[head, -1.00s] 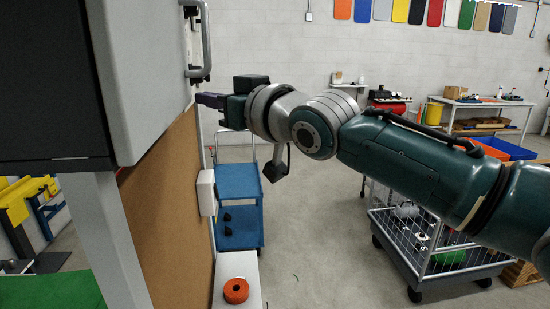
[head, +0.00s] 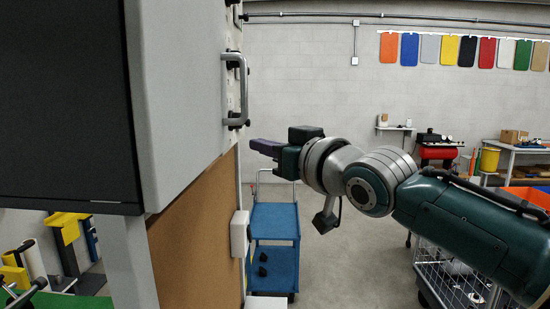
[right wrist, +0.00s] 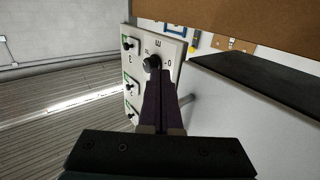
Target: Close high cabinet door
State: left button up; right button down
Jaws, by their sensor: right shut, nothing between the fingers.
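The high cabinet is at the left of the head view, with a light grey door panel (head: 185,95) beside a dark face (head: 60,100). A grey bar handle (head: 237,90) stands upright at the panel's right edge. How far the door stands open is unclear. My right gripper (head: 252,146) is shut and empty, a little below and right of the handle in the picture. In the right wrist view the shut fingers (right wrist: 161,78) point towards a panel with dark knobs (right wrist: 152,62). The grey door surface (right wrist: 250,105) is at their right. My left gripper is not in view.
A brown board (head: 195,220) is below the cabinet, with a white box (head: 239,235) at its edge. A blue cart (head: 273,222) stands beyond my gripper. A wire cart (head: 455,280) is at the lower right. Open floor lies between the carts.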

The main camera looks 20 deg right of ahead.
jog(key=s+d+b, duration=0.5)
jog(key=d, duration=0.4)
jog(key=s+a+f+g+h, duration=0.1)
jog(key=s+a+f+g, duration=0.4)
jog(key=s+f, duration=0.5)
jog(key=s+a+f+g+h, duration=0.1)
jog(key=s+a+f+g, duration=0.35)
jog(key=s+f, duration=0.6)
jog(key=s+f+g+h+p, duration=0.1)
jog(key=s+f+g, duration=0.1)
jog(key=s, duration=0.5)
jog(key=s+f+g, duration=0.2)
jog(key=s+g, duration=0.1)
jog(key=s, duration=0.3)
notch_tip(320, 180, up, 14)
jog(key=p, duration=1.3)
jog(key=shift+w+f, duration=0.2)
jog(key=shift+t, duration=0.25)
